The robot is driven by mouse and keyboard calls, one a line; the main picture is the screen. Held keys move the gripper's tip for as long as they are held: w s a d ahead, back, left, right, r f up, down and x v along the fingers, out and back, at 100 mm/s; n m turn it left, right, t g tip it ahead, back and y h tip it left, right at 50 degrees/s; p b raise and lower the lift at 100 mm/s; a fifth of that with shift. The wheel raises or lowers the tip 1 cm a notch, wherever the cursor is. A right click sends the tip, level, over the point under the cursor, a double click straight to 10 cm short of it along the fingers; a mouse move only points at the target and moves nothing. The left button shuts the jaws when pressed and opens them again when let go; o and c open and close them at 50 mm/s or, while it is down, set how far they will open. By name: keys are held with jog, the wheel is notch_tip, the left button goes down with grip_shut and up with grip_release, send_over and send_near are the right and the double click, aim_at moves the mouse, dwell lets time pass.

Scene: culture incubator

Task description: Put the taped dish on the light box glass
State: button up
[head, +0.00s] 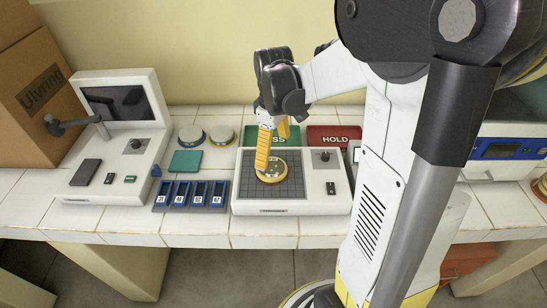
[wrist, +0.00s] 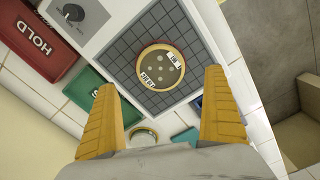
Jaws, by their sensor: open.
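A round dish (head: 272,171) with a yellow band around its rim lies flat on the dark gridded glass (head: 293,188) of the light box (head: 340,190). In the wrist view the dish (wrist: 160,68) shows several pale spots and two white printed labels, and it rests wholly on the grid (wrist: 128,45). My gripper (head: 270,158) is open over the dish with yellow fingers pointing down. In the wrist view its fingers (wrist: 162,88) are spread wide to either side, with a gap to the dish. Nothing is held.
Two more dishes (head: 191,135) (head: 222,134) stand left of the light box, behind a teal square (head: 186,162) and a blue slotted rack (head: 190,196). A green tray (head: 291,132) and red HOLD tray (head: 335,137) are behind it. A white screen device (head: 125,155) stands left.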

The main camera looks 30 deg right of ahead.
jog(key=s+a+r+m+t, duration=0.5)
jog(key=s+a+r+t, duration=0.2)
jog(key=s+a+r, duration=0.3)
jog(key=a+p, duration=0.1)
jog(key=a, duration=0.2)
jog(key=shift+s+a+r+m, duration=0.15)
jog(key=shift+a+r+m, duration=0.05)
jog(key=shift+a+m, duration=0.2)
